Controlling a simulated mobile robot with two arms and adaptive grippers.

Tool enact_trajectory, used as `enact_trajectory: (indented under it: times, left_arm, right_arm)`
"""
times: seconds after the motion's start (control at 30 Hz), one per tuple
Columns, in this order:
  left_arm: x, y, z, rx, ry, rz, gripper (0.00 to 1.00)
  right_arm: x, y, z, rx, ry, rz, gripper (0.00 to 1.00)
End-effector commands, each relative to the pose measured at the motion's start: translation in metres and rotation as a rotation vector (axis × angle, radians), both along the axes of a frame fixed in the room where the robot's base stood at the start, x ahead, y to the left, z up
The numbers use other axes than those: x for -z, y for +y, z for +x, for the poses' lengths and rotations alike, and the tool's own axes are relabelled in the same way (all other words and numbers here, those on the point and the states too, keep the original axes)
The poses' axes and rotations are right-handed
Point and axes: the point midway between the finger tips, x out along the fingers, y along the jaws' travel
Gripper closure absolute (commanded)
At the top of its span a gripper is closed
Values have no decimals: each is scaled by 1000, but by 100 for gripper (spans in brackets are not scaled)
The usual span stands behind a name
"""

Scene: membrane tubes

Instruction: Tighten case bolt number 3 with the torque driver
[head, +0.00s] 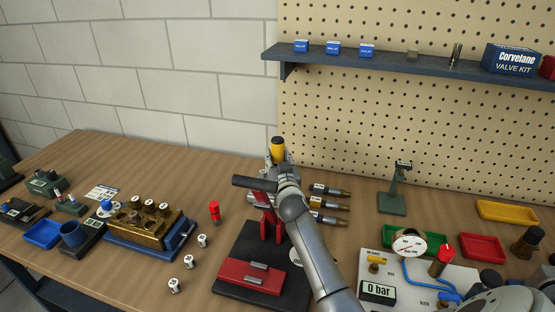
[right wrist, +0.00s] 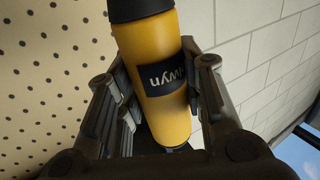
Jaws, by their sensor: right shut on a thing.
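My right gripper (head: 278,160) is shut on a yellow cylindrical handle with a black cap, which looks like the torque driver (head: 278,149). In the right wrist view the driver (right wrist: 158,75) sits between both fingers, with a black label band. Its lower end is hidden by the gripper in the head view. The gripper is above the back middle of the bench, to the right of a brass case (head: 126,232) on a blue base. My left gripper is not in view.
A red press or clamp stands on a black plate (head: 235,262) below my arm. Several small white cylinders (head: 188,261) and a red one (head: 214,212) stand between it and the case. A green stand (head: 392,204) and a gauge panel (head: 440,277) are at right.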

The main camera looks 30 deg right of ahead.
Motion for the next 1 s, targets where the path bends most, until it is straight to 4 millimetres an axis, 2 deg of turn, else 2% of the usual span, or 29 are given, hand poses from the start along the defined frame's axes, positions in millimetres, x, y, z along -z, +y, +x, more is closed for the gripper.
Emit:
enact_trajectory:
  times: [1.0]
  left_arm:
    - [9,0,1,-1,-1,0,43]
  right_arm:
    - [12,0,0,0,2,1,93]
